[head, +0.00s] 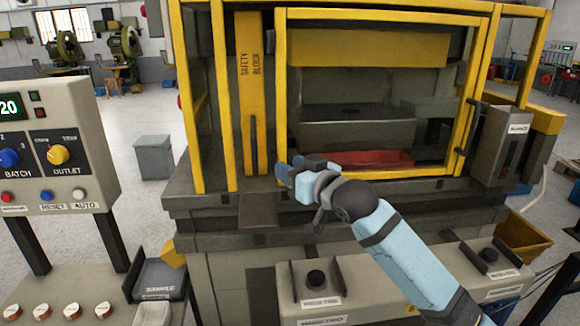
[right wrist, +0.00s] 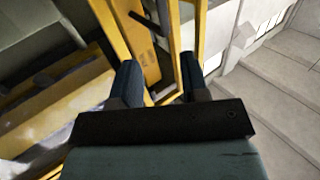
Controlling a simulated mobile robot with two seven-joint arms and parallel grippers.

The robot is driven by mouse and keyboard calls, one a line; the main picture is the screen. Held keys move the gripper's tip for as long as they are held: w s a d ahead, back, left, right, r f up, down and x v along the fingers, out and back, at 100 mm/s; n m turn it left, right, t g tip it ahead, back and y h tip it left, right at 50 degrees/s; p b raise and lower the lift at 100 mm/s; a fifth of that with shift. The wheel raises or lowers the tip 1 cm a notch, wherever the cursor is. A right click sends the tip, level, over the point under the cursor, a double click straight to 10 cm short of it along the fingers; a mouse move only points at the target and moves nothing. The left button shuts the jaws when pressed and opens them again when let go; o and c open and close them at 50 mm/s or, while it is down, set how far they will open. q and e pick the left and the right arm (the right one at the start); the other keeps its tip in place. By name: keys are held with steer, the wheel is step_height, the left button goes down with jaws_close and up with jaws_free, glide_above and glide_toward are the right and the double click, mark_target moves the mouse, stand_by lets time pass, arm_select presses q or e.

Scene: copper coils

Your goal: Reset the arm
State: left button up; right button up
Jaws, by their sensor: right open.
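My right arm comes in from the lower right in the head view. Its gripper (head: 295,172) is in front of the lower left part of the press window, near the yellow frame. In the right wrist view the two dark fingers of the right gripper (right wrist: 158,80) stand apart with nothing between them. Yellow frame bars (right wrist: 190,40) show beyond the fingers. Whether the fingers touch the frame cannot be told. My left gripper is not in view.
A yellow-framed press (head: 365,50) with a red part (head: 370,158) inside fills the centre. A control panel (head: 62,150) stands at the left. A console with black buttons (head: 316,278) lies below the arm. Open floor (head: 140,105) shows behind the panel.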

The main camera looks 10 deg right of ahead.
steer(key=s+d+f+m+h+p, duration=0.15)
steer(key=s+f, duration=0.25)
steer(key=f, duration=0.4)
steer(key=s+d+f+g+h+p, duration=0.1)
steer(key=s+d+f, duration=0.1)
steer(key=s+f, duration=0.35)
steer(key=s+d+f+m+h+p, duration=0.1)
steer(key=s+f, duration=0.1)
steer(key=f, duration=0.8)
steer(key=s+d+f+g+h+p, duration=0.1)
steer(key=s+d+f, duration=0.1)
steer(key=s+f, duration=0.3)
steer(key=s+d+f+g+h+p, duration=0.1)
steer(key=s+f, duration=0.4)
steer(key=s, duration=0.6)
steer(key=s+d+f+m+g+h+p, duration=0.1)
steer(key=s+d+f, duration=0.3)
steer(key=s, duration=0.4)
steer(key=shift+f, duration=0.8)
